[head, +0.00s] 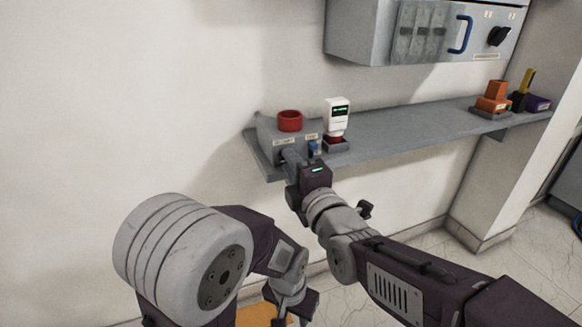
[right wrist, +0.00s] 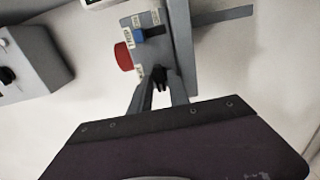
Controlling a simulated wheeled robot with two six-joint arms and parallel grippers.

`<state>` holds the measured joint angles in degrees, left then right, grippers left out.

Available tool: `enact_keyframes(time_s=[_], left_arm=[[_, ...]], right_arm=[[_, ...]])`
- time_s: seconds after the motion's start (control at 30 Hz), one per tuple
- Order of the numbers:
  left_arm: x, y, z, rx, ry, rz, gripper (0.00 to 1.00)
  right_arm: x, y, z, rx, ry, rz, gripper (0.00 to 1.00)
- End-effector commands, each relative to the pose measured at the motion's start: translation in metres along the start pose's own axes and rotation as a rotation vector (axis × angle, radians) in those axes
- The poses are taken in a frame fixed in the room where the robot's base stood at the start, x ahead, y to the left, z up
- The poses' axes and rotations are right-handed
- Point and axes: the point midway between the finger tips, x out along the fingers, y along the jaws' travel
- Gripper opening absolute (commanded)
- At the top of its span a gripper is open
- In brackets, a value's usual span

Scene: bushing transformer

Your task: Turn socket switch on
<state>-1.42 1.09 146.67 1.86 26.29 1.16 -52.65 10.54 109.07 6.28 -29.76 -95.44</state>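The grey socket box (head: 268,135) sits at the left end of the wall shelf. It has a red round socket (head: 290,121) on top, a small blue part (head: 314,148) and pale labels on its front. In the right wrist view, a black switch (right wrist: 160,78) shows on the box's face below the blue part (right wrist: 140,36). My right gripper (head: 288,158) is at the box front; its fingers (right wrist: 160,88) stand on either side of the black switch. Whether they press on it I cannot tell. My left gripper (head: 290,304) hangs low, away from the box, its fingers unclear.
Orange, black and purple items (head: 494,98) stand at the shelf's far end. A grey cabinet (head: 365,35) with a blue handle hangs above. The shelf's middle is clear.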

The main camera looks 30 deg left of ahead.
Motion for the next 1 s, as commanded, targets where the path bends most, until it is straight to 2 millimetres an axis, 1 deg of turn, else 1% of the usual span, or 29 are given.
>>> enact_keyframes(time_s=[0.23, 0.27, 0.3, 0.33, 0.67, 0.83, 1.0], left_arm=[[0.0002, 0.0000, 0.0000, 0.000, 0.000, 0.000, 0.38], [0.0002, 0.0000, 0.0000, 0.000, 0.000, 0.000, 0.38], [0.0002, 0.0000, 0.0000, 0.000, 0.000, 0.000, 0.38], [0.0002, 0.0000, 0.0000, 0.000, 0.000, 0.000, 0.38], [0.0006, 0.0000, 0.0001, 0.000, 0.000, 0.000, 0.38], [0.0016, 0.0000, 0.0002, 0.000, 0.000, 0.000, 0.38], [0.0034, -0.0001, 0.0003, 0.000, 0.000, 0.000, 0.38]], right_arm=[[0.0025, 0.0004, 0.0003, 0.000, 0.000, 0.000, 0.22], [0.0025, 0.0003, 0.0003, 0.000, 0.000, 0.000, 0.19], [0.0024, 0.0003, 0.0003, 0.000, 0.000, 0.000, 0.08], [0.0024, 0.0003, 0.0003, 0.000, 0.000, 0.000, 0.00], [0.0022, 0.0000, 0.0002, 0.019, 0.000, 0.000, 0.00], [0.0022, -0.0003, 0.0002, 0.090, 0.000, 0.000, 0.00], [0.0021, -0.0006, 0.0002, 0.219, 0.000, 0.000, 0.00]])
